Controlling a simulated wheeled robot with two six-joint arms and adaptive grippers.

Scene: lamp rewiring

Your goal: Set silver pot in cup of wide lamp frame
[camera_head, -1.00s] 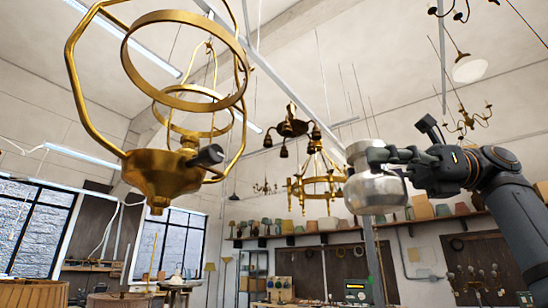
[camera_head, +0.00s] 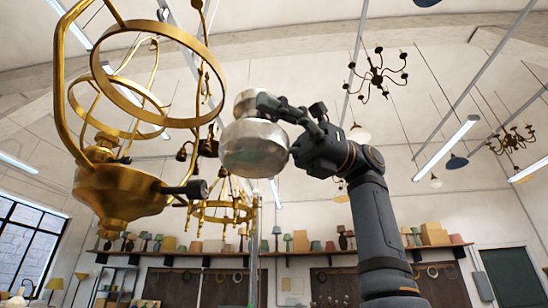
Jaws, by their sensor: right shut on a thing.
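The wide lamp frame (camera_head: 62,95) is brass, with a large ring (camera_head: 197,60) and curved side arms, at the left. Its brass cup (camera_head: 118,195) sits low on the frame, with a dark knob (camera_head: 190,190) sticking out to the right. The silver pot (camera_head: 254,150) is held upright to the right of the ring and above and right of the cup, apart from the cup in the picture. My right gripper (camera_head: 268,108) is shut on the pot near its neck, reaching in from the right. My left gripper is out of view.
A second brass frame (camera_head: 85,125) hangs behind the wide one. A brass chandelier (camera_head: 226,205) hangs behind, below the pot. A long shelf (camera_head: 290,254) of lampshades runs along the back wall. Dark chandeliers hang at the upper right.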

